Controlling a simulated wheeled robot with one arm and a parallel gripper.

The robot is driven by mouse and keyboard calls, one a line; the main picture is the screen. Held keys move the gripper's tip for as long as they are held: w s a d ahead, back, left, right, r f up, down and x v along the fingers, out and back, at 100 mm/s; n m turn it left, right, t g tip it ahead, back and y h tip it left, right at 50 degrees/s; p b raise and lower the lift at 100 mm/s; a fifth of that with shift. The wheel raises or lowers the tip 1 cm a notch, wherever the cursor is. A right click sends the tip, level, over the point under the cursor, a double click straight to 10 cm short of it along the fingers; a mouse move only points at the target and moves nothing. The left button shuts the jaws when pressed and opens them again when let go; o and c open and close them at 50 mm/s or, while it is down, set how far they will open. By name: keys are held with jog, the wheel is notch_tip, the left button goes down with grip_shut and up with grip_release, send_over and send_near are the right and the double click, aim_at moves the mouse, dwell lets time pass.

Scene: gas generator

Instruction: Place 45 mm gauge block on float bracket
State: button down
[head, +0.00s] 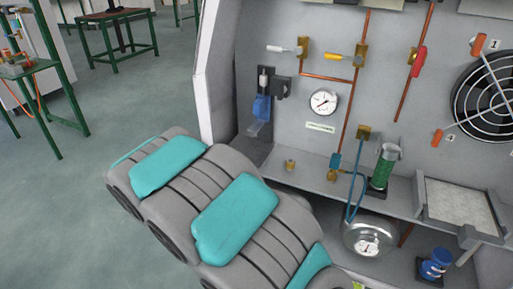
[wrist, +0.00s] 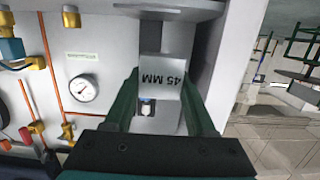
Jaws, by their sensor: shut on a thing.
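The 45 mm gauge block (wrist: 161,76) is a pale grey block, its "45 MM" marking upside down in the wrist view. My gripper (wrist: 161,92) is shut on it, one dark green finger on each side. In the head view my arm hides the gripper and block. A dark wall fixture (head: 281,87) with a white-topped, blue-bodied part (head: 262,108) is at the panel's left; it may be the float bracket. In the wrist view a small white and blue part (wrist: 147,108) shows behind the block, mostly hidden. I cannot tell whether the block touches anything.
A pressure gauge (head: 323,102), copper pipes and valves are on the panel right of the fixture. Below is a shelf (head: 330,185) with a brass fitting (head: 290,165) and a green cylinder (head: 383,168). The panel's side wall (head: 212,75) stands close on the left.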

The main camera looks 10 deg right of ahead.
send_over(254, 154)
jog(key=shift+s+f, duration=0.1)
jog(key=shift+f, duration=2.35)
jog(key=shift+c, duration=1.1)
grip_release()
jog(key=shift+f, duration=0.1)
